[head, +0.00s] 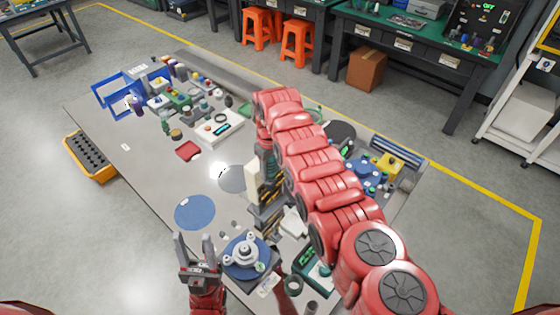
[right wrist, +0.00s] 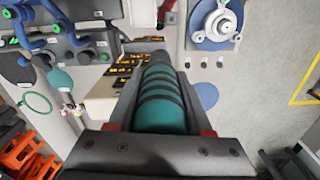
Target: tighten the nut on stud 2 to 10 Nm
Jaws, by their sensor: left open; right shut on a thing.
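The flange fixture (head: 247,252) is a silver three-lobed part on a round blue base at the near end of the table. It also shows at the top of the right wrist view (right wrist: 216,24). Its individual studs and nuts are too small to tell apart. My right gripper (right wrist: 163,112) is shut on a teal ribbed handle (right wrist: 162,98) with dark bands. The handle's far end points toward a rack of black and yellow pieces (right wrist: 124,70); whether they touch is unclear. My left gripper (head: 197,246) is open and empty, just left of the fixture, fingers pointing up.
A cream block (head: 252,183) stands beside the rack. A blue round mat (head: 195,212) lies on clear table left of the fixture. A green device (head: 314,270) stands right of it. Blue bins (head: 112,98) are at the far left. My right arm hides the table's middle.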

